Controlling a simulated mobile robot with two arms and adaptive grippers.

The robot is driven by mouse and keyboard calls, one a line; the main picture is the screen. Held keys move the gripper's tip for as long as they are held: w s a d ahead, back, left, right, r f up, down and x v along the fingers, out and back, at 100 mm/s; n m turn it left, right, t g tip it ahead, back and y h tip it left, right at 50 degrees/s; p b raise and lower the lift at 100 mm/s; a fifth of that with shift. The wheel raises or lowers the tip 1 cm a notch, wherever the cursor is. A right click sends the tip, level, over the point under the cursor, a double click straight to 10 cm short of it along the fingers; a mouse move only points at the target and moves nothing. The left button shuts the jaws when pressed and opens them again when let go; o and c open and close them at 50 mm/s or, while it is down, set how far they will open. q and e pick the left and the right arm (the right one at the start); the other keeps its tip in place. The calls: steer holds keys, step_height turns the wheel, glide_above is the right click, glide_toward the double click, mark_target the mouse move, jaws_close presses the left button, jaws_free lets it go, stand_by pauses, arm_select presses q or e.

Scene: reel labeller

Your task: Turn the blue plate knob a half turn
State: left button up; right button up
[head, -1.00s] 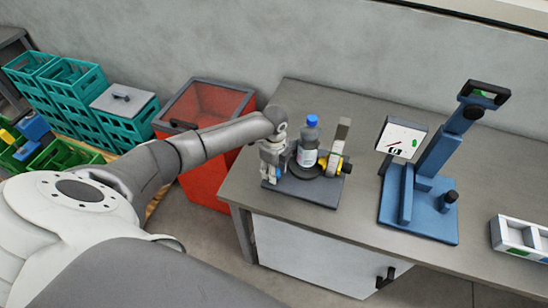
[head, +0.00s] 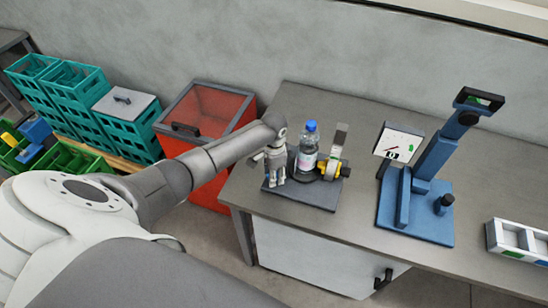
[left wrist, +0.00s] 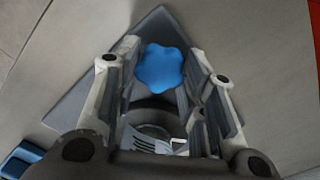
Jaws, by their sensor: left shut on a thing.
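The blue plate knob (left wrist: 160,68) is a lobed disc in the left wrist view, between the two fingers of my left gripper (left wrist: 165,82). The gripper is shut on it. In the head view the left gripper (head: 275,178) points down at the left side of the dark plate (head: 318,202), and its fingers mostly hide the knob. A clear bottle (head: 308,150) with a blue cap and a white label stands upright on the turntable, just right of the gripper. A yellow-and-black reel part (head: 329,169) is beside the bottle. My right gripper does not show.
A blue stand (head: 418,215) with a tilted dial panel (head: 398,143) is to the right. A white divided tray (head: 515,241) is at the right edge. A red bin (head: 200,120) and teal crates (head: 72,92) stand left of the grey table (head: 350,110).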

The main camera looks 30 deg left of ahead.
arm_select(q)
steer(key=n, duration=0.5)
steer(key=shift+w+a+r+n, duration=0.1)
steer(key=shift+n, duration=2.4)
steer(key=o, duration=1)
steer(key=shift+o, duration=0.2)
step_height(320, 180, up, 12)
